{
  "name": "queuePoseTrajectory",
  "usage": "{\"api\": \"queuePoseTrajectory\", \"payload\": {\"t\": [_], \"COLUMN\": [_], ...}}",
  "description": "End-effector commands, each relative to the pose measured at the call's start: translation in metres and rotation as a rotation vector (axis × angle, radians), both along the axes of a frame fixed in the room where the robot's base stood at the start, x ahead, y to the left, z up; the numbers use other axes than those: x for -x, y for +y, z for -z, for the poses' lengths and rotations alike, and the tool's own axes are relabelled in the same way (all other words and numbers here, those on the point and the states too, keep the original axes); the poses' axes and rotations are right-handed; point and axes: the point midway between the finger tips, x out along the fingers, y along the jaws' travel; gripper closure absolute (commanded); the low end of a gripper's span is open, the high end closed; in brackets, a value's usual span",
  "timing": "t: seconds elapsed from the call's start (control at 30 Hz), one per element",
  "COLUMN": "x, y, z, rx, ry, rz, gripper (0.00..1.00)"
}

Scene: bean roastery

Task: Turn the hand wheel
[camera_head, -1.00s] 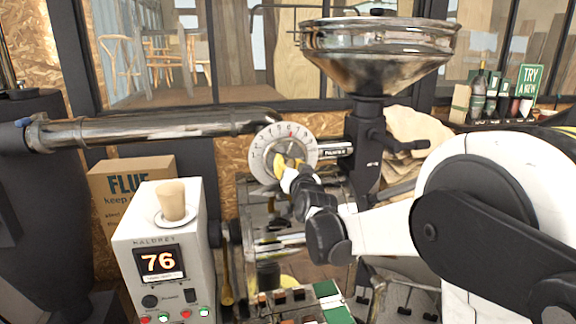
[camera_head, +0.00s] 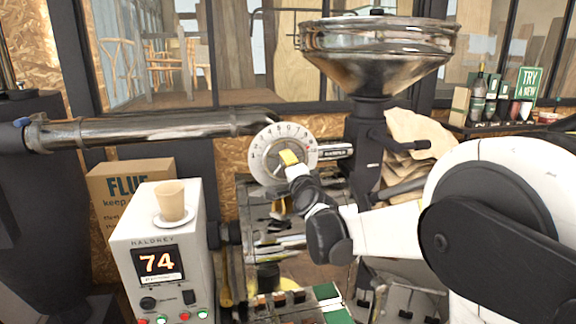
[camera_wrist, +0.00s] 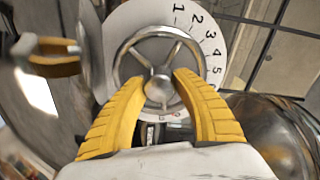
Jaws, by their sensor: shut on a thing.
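The hand wheel (camera_wrist: 158,88) is a metal ring with spokes and a round hub, in front of a white numbered dial (camera_wrist: 200,60). In the head view the dial (camera_head: 268,140) is at the centre, and my gripper (camera_head: 289,158) covers much of the wheel. In the wrist view my gripper's two yellow fingers (camera_wrist: 159,78) reach over the lower rim, one on each side of the hub. The gripper is shut on the wheel. Numbers 1 to 5 show at the dial's upper right; its lower part is hidden.
A white box (camera_head: 160,235) with a display reading 74 stands at lower left, a cup (camera_head: 171,200) on a saucer on top. A long metal pipe (camera_head: 150,128) runs left of the dial. A metal hopper (camera_head: 380,55) rises right. A cardboard box (camera_head: 130,180) stands behind.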

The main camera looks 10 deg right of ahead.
Motion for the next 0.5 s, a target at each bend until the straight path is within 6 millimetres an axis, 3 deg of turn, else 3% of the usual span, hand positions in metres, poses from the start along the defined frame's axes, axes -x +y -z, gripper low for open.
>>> {"api": "queuePoseTrajectory", "payload": {"t": [0.5], "x": [-0.0007], "y": [-0.0015], "z": [-0.0015], "rx": [-0.247], "ry": [-0.003], "rz": [0.003], "gripper": [1.00]}}
